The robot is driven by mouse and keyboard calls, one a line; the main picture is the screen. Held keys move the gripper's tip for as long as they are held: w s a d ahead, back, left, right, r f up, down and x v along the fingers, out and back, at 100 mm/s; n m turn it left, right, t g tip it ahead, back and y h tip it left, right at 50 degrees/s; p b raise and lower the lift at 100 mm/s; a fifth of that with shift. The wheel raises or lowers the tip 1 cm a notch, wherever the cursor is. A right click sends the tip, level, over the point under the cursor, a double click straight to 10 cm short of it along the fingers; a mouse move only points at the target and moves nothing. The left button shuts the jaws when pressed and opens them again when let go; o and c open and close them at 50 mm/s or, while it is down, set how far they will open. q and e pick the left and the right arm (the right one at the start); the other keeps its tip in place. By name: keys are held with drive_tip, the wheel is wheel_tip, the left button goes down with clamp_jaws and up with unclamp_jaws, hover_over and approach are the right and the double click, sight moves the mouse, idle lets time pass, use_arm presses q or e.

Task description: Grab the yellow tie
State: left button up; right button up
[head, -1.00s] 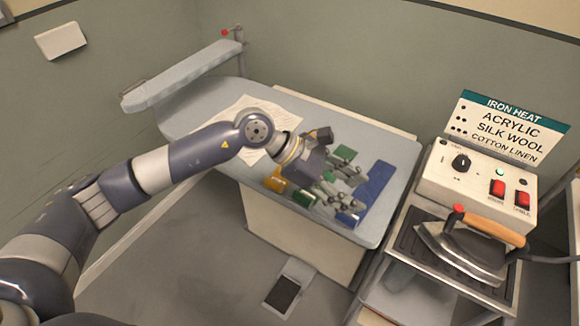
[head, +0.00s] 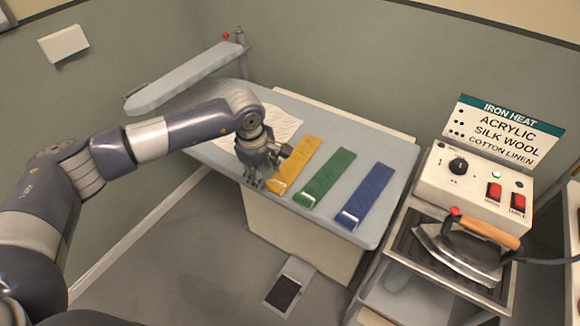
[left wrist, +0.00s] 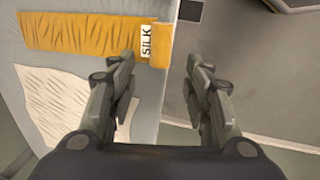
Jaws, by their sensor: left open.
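The yellow tie (head: 297,164) lies flat on the grey ironing board (head: 335,144), leftmost of three ties in the head view. In the left wrist view, the yellow tie (left wrist: 80,34) runs across the top left, with a white "SILK" label near its end at the board's edge. My left gripper (head: 262,183) is at the front edge of the board, just left of the tie's labelled end. In the left wrist view, the open fingers (left wrist: 160,75) are apart with nothing between them, straddling the view of the board's edge. My right gripper is not in view.
A green tie (head: 325,177) and a blue tie (head: 367,195) lie right of the yellow one. A white cloth (head: 282,124) lies behind my left gripper. An iron (head: 462,250) stands on a rack at right, below a control box (head: 475,183).

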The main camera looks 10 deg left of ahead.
sight(270, 183)
use_arm(q)
drive_tip(key=f, duration=0.1)
drive_tip(key=f+p, duration=0.1)
drive_tip(key=d+f+p, duration=0.1)
drive_tip(key=f, duration=0.1)
drive_tip(key=shift+w, duration=0.25)
drive_tip(key=shift+w+f, duration=0.1)
drive_tip(key=shift+f, duration=0.25)
drive_tip(key=shift+c, duration=0.2)
clamp_jaws()
